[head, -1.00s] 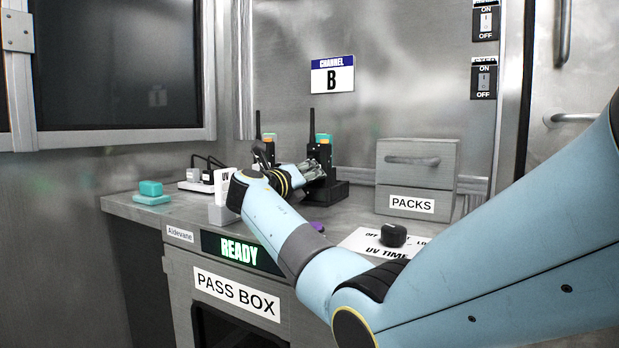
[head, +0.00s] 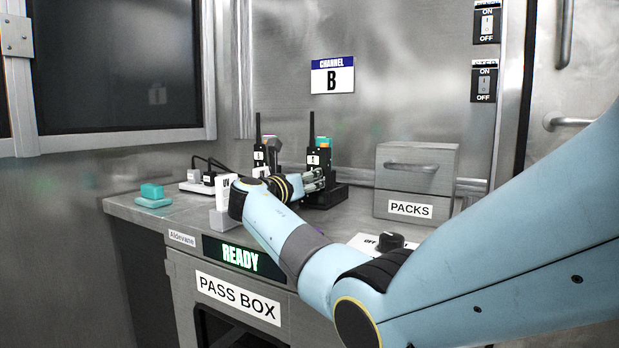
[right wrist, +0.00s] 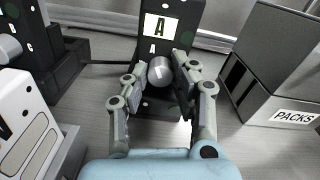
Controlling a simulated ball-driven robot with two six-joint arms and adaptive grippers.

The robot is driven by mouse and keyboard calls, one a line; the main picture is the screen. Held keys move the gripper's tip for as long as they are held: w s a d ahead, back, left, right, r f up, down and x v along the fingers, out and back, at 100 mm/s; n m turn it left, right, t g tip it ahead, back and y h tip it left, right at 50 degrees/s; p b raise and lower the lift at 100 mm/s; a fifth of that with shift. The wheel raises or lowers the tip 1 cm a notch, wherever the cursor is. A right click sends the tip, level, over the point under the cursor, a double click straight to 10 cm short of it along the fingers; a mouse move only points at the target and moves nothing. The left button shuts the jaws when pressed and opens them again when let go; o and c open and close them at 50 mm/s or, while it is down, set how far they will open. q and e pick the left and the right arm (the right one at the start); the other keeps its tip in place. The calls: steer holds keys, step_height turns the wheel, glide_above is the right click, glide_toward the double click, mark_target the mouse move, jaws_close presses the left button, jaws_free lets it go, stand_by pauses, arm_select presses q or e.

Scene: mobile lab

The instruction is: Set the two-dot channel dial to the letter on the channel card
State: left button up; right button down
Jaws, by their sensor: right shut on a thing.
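The channel card (head: 332,78) on the back wall reads B. Two black radios with antennas stand at the back of the counter: the left radio (head: 259,155) and the right radio (head: 313,161). My right gripper (head: 318,180) is low in front of the right radio. In the right wrist view, my right gripper (right wrist: 168,78) is shut on a round grey dial (right wrist: 160,71) with a white mark. My left gripper is not in view.
A grey PACKS box (head: 416,171) stands right of the right radio. A white UV-labelled item (head: 224,190) stands left of my wrist. A black knob (head: 390,241) on a white plate is partly behind my arm. A teal block (head: 151,191) lies at the counter's left.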

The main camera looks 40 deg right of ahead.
steer(key=shift+m, duration=0.5)
steer(key=c, duration=1.4)
jaws_free()
steer(key=shift+o, duration=0.2)
steer(key=v, duration=1.2)
